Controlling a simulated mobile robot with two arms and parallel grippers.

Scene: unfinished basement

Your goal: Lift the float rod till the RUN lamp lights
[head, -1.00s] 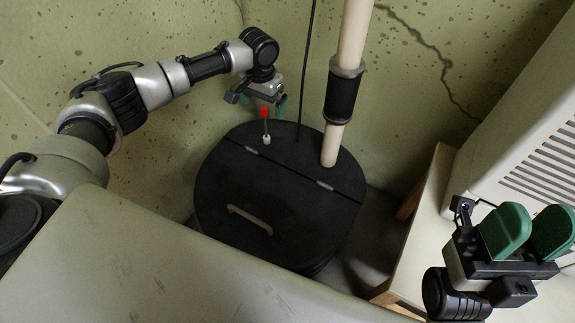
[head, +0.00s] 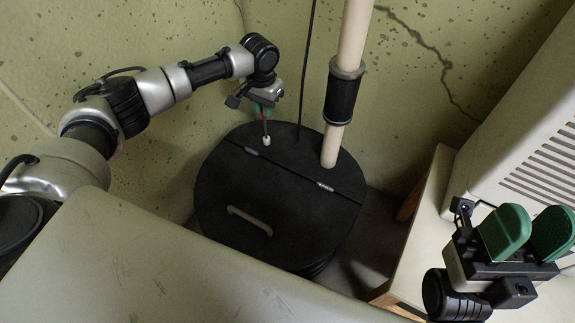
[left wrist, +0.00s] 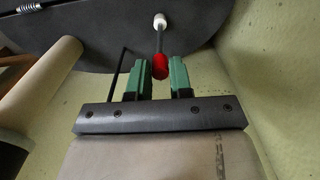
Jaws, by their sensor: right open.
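The float rod (head: 266,131) is a thin upright rod with a white collar at its foot on the black round pit cover (head: 225,195). A red knob (left wrist: 160,66) tops the rod. My left gripper (head: 262,107) is over the rod, with its green fingers on either side of the knob and close against it. In the left wrist view (left wrist: 161,76) the fingers flank the knob, and the rod (left wrist: 160,40) runs on to the cover. My right gripper (head: 528,232) is open and empty at the lower right. No RUN lamp shows in these views.
A pale pipe with a black sleeve (head: 342,97) rises from the cover right of the rod, and a black cable (head: 304,70) hangs between them. A ribbed pale box (head: 530,150) stands on a bench at right. A pale surface (head: 130,265) fills the front.

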